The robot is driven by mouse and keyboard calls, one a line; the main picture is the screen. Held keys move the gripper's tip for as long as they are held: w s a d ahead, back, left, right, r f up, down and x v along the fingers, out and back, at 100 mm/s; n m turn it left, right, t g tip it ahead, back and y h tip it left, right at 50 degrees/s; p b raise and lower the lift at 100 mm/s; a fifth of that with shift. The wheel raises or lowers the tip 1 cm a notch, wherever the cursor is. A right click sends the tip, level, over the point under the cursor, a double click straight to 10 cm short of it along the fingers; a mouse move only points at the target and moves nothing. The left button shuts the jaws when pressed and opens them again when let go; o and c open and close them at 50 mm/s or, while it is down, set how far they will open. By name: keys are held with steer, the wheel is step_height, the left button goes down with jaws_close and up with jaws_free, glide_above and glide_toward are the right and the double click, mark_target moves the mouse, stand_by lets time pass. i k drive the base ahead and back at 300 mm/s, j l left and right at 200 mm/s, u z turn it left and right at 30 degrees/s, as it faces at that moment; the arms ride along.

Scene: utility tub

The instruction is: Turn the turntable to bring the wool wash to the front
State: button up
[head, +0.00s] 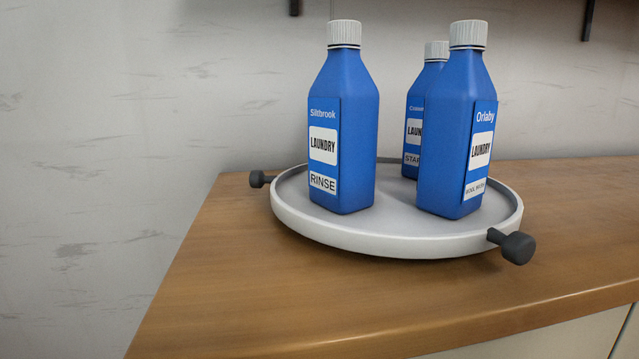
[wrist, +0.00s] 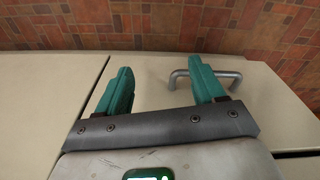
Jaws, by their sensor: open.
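A round light-grey turntable (head: 390,242) stands on the wooden counter in the head view. It has a dark knob (head: 513,246) at its front right and another knob (head: 260,179) at its left. The wool wash bottle (head: 450,150), blue with a white cap and marked Orlaby, stands upright at the front right. A blue Siltbrook rinse bottle (head: 343,140) stands front left. A third blue bottle (head: 412,120), its label partly hidden, stands behind. My gripper (wrist: 166,82) shows only in the wrist view, open and empty, with teal fingers over a cabinet front, away from the turntable.
The wooden counter (head: 230,290) is bare left of and in front of the turntable. A grey wall rises behind. In the wrist view, a metal handle (wrist: 207,73) sits on a pale cabinet panel (wrist: 150,70) close to the right finger. Reddish tiles (wrist: 160,25) lie beyond.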

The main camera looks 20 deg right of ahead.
mark_target(393, 226)
steer(key=j+z, duration=0.15)
steer(key=j, duration=0.2)
steer(key=k+j+z, duration=0.1)
steer(key=j, duration=0.3)
steer(key=k+j+z, duration=0.15)
steer(key=j, duration=0.2)
steer(key=k+j+z, duration=0.1)
steer(key=j, duration=0.25)
